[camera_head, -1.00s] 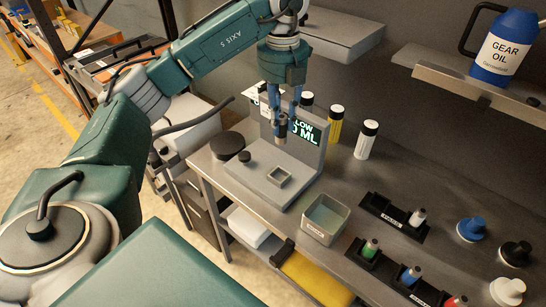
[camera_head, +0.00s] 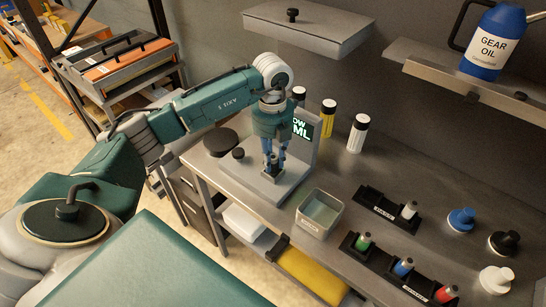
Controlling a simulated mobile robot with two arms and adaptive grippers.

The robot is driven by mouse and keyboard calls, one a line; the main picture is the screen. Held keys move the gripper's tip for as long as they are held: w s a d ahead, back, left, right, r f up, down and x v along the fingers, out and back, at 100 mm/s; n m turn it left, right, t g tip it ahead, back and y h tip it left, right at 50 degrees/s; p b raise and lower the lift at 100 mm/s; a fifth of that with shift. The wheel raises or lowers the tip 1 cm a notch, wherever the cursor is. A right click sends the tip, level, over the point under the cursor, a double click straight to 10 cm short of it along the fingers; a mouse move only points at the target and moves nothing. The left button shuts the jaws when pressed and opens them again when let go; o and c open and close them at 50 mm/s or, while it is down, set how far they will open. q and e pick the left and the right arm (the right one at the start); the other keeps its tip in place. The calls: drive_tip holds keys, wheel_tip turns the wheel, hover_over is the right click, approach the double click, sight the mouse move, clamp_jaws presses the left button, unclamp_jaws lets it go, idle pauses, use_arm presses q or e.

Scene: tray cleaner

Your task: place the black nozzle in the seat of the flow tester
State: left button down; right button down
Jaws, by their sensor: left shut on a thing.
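The flow tester is a grey stand (camera_head: 240,175) with a flat base and an upright panel whose lit display (camera_head: 302,128) shows partly behind my arm. My left gripper (camera_head: 271,168) points down over the base, right at the small square seat (camera_head: 272,176). It is shut on the black nozzle, of which only a small dark part shows between the fingertips. The fingers hide most of the nozzle and the seat, so I cannot tell whether the nozzle is inside the seat or just above it. My right gripper is not in view.
A grey open bin (camera_head: 318,214) stands right of the tester. Black racks (camera_head: 380,206) with coloured vials and several loose caps (camera_head: 462,219) lie farther right. White-labelled bottles (camera_head: 357,133) stand behind. A shelf holds a gear oil jug (camera_head: 493,45).

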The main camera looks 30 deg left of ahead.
sight(273, 156)
use_arm(q)
drive_tip(key=shift+f, duration=0.15)
drive_tip(key=c, duration=1.7)
unclamp_jaws()
drive_tip(key=shift+o, duration=0.9)
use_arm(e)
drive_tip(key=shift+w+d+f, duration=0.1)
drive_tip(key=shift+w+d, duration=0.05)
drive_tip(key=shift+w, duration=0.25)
use_arm(q)
drive_tip(key=shift+r, duration=0.35)
wheel_tip(273, 156, up, 12)
drive_tip(key=b, duration=0.2)
drive_tip(key=shift+f, duration=0.15)
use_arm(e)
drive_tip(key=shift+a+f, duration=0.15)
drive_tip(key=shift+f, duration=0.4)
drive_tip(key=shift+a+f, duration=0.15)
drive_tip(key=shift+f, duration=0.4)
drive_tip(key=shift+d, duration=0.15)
